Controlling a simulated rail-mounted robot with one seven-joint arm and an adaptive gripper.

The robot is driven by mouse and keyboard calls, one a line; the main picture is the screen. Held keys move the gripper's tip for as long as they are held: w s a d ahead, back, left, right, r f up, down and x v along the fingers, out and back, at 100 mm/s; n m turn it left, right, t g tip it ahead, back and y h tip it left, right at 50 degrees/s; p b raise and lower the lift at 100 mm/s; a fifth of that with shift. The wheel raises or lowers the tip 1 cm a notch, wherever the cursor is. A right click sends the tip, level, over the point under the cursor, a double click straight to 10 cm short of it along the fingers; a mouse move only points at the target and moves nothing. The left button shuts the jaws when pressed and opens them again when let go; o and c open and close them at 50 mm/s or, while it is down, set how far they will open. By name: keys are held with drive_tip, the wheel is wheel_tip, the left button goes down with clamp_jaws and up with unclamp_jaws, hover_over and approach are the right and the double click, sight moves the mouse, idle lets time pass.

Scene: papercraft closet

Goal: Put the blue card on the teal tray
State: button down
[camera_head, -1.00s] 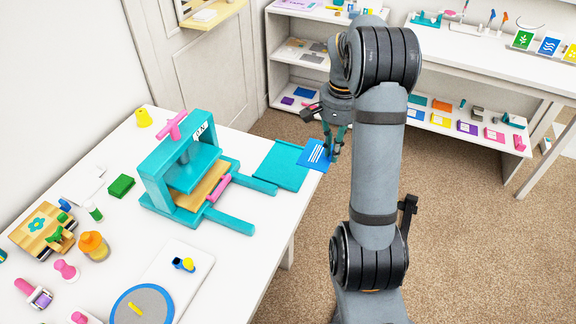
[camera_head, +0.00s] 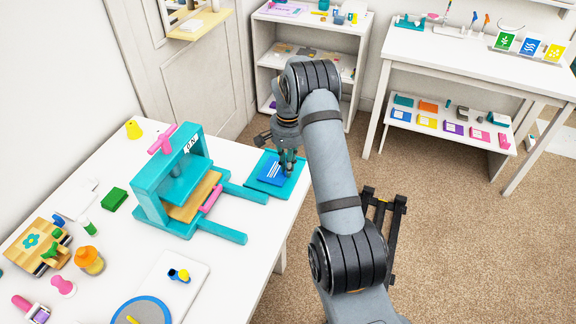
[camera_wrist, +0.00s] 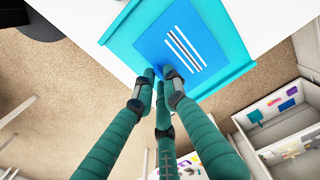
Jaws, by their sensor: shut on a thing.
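The blue card (camera_head: 274,173) with white lines is over the teal tray (camera_head: 297,170) at the right edge of the white table. My gripper (camera_head: 288,170) is shut on the card's near edge. In the wrist view the card (camera_wrist: 178,40) lies within the outline of the tray (camera_wrist: 122,28), with its gripped edge close to the tray's edge. My gripper's fingers (camera_wrist: 160,78) meet at that edge. I cannot tell whether the card touches the tray or is held just above it.
A teal press (camera_head: 178,180) with a pink handle stands left of the tray, its arms reaching toward it. A white shelf (camera_head: 310,30) is behind the table.

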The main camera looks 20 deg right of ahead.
drive_tip(key=shift+f, duration=0.15)
drive_tip(key=shift+f, duration=0.1)
drive_tip(key=shift+f, duration=0.15)
drive_tip(key=c, duration=1.8)
unclamp_jaws()
wheel_tip(320, 180, up, 13)
drive_tip(key=shift+f, duration=0.2)
drive_tip(key=shift+f, duration=0.1)
